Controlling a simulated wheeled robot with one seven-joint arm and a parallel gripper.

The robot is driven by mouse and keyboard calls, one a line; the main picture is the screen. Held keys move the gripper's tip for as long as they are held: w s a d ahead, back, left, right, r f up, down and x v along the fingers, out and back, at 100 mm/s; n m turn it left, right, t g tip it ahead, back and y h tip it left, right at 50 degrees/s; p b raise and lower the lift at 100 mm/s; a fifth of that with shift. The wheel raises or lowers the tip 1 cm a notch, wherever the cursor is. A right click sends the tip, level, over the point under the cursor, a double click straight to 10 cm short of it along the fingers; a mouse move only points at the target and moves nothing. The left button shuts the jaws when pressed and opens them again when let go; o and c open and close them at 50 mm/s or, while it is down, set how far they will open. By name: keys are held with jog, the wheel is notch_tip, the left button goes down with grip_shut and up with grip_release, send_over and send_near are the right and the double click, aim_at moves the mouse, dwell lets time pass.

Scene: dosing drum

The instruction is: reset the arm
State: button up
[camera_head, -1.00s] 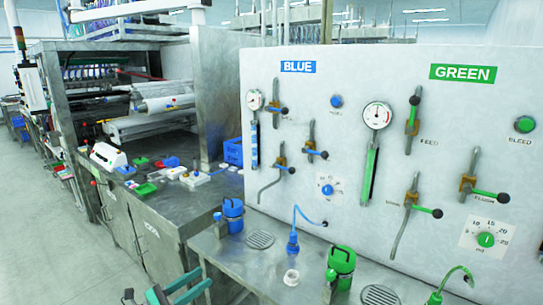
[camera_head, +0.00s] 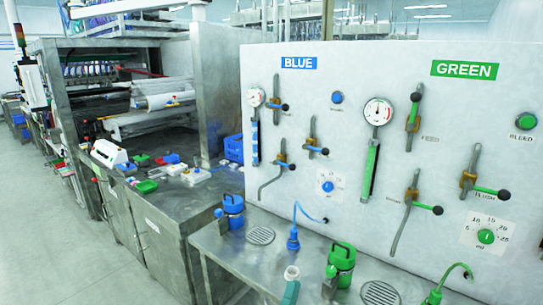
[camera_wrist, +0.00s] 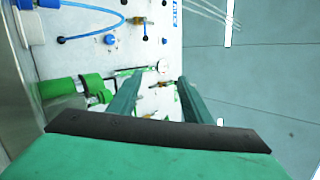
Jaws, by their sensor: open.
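My gripper (camera_wrist: 157,84) has two teal fingers, which stand apart with nothing between them in the wrist view. In the head view only a small teal piece of my gripper (camera_head: 290,294) shows at the bottom edge. It overlaps the lower part of a small white cup (camera_head: 292,272) on the steel counter; I cannot tell whether they touch. The rest of my arm is out of the head view. In the wrist view the fingers point toward the panel, which appears turned sideways.
A green canister (camera_head: 342,262) stands just right of the cup and a blue nozzle (camera_head: 293,240) hangs behind it. A blue canister (camera_head: 233,212) stands further left. The upright panel (camera_head: 350,75) carries levers, gauges and dials. Grey floor (camera_head: 70,240) lies open at left.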

jog(key=s+d+f+n+g+y, duration=0.1)
jog(key=s+f+n+g+y, duration=0.1)
jog(key=s+f+n+y, duration=0.7)
jog(key=s+d+f+n+g+y, duration=0.1)
jog(key=s+f+n+y, duration=0.2)
jog(key=s+n, duration=1.05)
jog(key=s+a+g, duration=0.3)
jog(key=s+a, duration=0.1)
jog(key=s, duration=0.7)
jog(key=s+a+g+h, duration=0.1)
jog(key=s+a+g, duration=0.2)
jog(key=s, duration=0.8)
jog(key=shift+s+a+f, duration=0.3)
jog(key=shift+a, duration=0.05)
jog(key=shift+s+n, duration=0.1)
jog(key=shift+n, duration=0.15)
jog(key=c, duration=0.4)
jog(key=shift+o, duration=0.2)
